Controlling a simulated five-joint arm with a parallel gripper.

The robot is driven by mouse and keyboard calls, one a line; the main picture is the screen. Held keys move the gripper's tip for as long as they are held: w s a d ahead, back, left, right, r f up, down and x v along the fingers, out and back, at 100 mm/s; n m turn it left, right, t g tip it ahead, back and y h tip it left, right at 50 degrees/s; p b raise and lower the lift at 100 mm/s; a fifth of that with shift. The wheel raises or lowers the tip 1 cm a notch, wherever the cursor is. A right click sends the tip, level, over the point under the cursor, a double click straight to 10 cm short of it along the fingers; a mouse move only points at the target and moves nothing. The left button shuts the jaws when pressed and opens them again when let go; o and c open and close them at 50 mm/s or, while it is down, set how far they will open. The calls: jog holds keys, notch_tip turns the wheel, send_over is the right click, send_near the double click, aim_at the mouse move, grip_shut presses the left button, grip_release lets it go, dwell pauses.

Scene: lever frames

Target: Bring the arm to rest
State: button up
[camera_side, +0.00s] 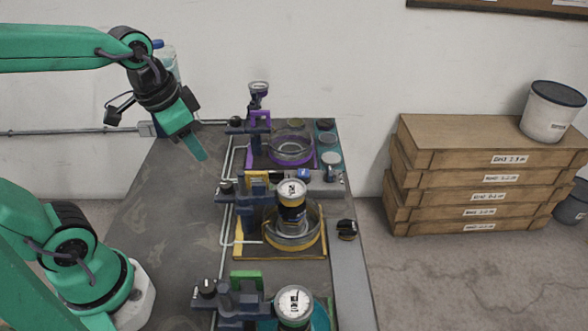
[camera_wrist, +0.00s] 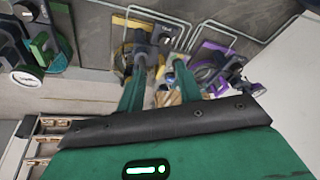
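My gripper (camera_side: 203,157) hangs over the left part of the grey table (camera_side: 165,215), its fingers pointing down and to the right. In the wrist view its two green fingers (camera_wrist: 158,98) stand apart with nothing visibly held between them. Three lever frames stand in a row: a purple one (camera_side: 260,118) at the back, a yellow one (camera_side: 257,180) in the middle and a green one (camera_side: 246,279) at the front. My gripper is left of the row and apart from it. The exact lever positions are too small to tell.
A dark can with a white gauge top (camera_side: 291,203) stands at the yellow frame's round glass dish (camera_side: 316,228). Stacked wooden crates (camera_side: 430,165) with a bucket (camera_side: 551,112) stand right of the table. The table's left side is clear.

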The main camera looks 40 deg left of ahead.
jog(key=shift+s+d+r+n+t, duration=0.1)
jog(key=shift+s+r+n+t, duration=0.2)
jog(key=shift+s+n, duration=0.2)
jog(key=shift+s+d+r+n+t, duration=0.15)
jog(key=shift+s+n+t, duration=0.2)
jog(key=shift+s, duration=0.25)
jog(key=shift+s+a+r+n+t, duration=0.1)
jog(key=shift+s+r+n+t, duration=0.2)
jog(key=shift+s+n, duration=0.2)
